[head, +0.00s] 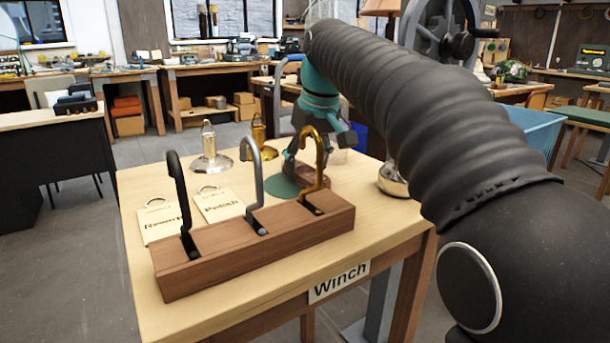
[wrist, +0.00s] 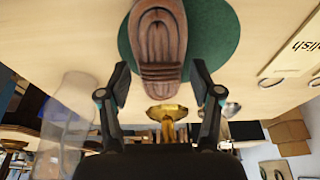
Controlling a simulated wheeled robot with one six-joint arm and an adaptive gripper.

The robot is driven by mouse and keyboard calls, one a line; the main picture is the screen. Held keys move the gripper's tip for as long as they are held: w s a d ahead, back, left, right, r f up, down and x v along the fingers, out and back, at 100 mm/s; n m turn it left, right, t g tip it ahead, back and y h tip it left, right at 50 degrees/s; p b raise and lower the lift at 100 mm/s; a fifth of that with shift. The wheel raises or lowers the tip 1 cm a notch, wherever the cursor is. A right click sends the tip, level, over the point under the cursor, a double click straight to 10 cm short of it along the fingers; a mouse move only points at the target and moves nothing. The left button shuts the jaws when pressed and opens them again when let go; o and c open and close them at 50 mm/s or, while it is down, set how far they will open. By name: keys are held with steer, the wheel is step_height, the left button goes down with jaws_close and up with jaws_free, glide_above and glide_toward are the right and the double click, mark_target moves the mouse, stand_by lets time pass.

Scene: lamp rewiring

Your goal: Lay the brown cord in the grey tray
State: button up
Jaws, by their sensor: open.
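A brown, ridged, looped bundle (wrist: 158,35) that may be the brown cord lies on a round green mat (wrist: 215,40) in the wrist view. Part of it also shows behind the hooks in the head view (head: 316,172). My gripper (wrist: 160,70) is open, with one finger on each side of the bundle's near end; I cannot tell whether they touch it. In the head view my gripper (head: 322,140) is over the table's far part, partly hidden by the gold hook. I cannot make out a grey tray in either view.
A wooden block (head: 240,255) with black, silver and gold hooks stands along the table's front. Two cards (head: 160,222) lie behind it. A chrome stand (head: 210,160) and a brass stand (head: 258,130) are at the back. A blue bin (head: 538,130) is beyond the table, right.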

steer(key=shift+w+a+f, duration=0.1)
steer(key=shift+f, duration=0.45)
jaws_close()
steer(key=shift+r, duration=0.15)
